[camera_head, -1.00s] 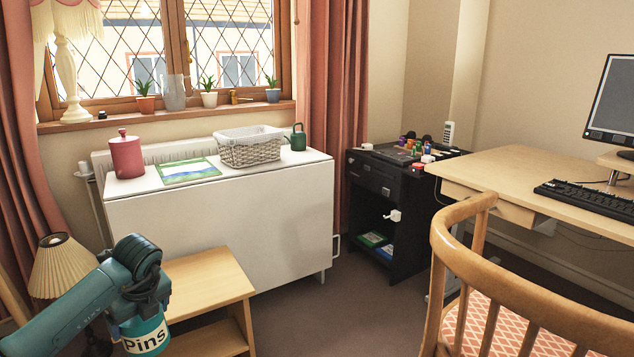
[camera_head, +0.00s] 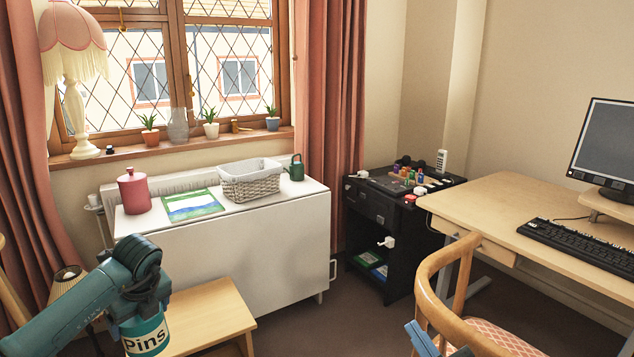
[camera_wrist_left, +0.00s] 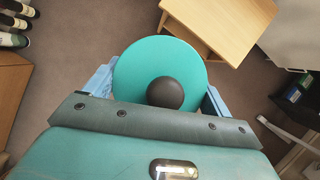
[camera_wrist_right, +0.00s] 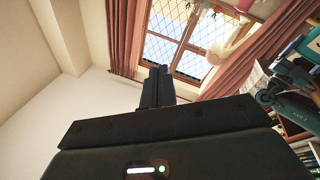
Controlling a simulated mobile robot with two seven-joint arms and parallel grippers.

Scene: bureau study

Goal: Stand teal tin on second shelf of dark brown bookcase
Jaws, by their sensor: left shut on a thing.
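The teal tin (camera_head: 146,338), with a cream label reading "Pins", is at the lower left of the head view. My left gripper (camera_wrist_left: 160,90) is shut on it and holds it upright off the floor. Its round teal lid (camera_wrist_left: 150,60) with a dark knob fills the middle of the left wrist view. My right gripper (camera_wrist_right: 156,86) looks shut and empty; blue parts of it show at the bottom of the head view (camera_head: 422,338). No dark brown bookcase is clear in the head view; brown shelving with books (camera_wrist_right: 296,130) shows partly at the right wrist view's right edge.
A low wooden table (camera_head: 212,312) stands just beyond the tin. A white drop-leaf table (camera_head: 240,240) with a basket (camera_head: 250,186) is behind. A black cabinet (camera_head: 400,235), desk (camera_head: 500,205) and wooden chair (camera_head: 440,290) stand right. Bottles (camera_wrist_left: 14,22) show in the left wrist view.

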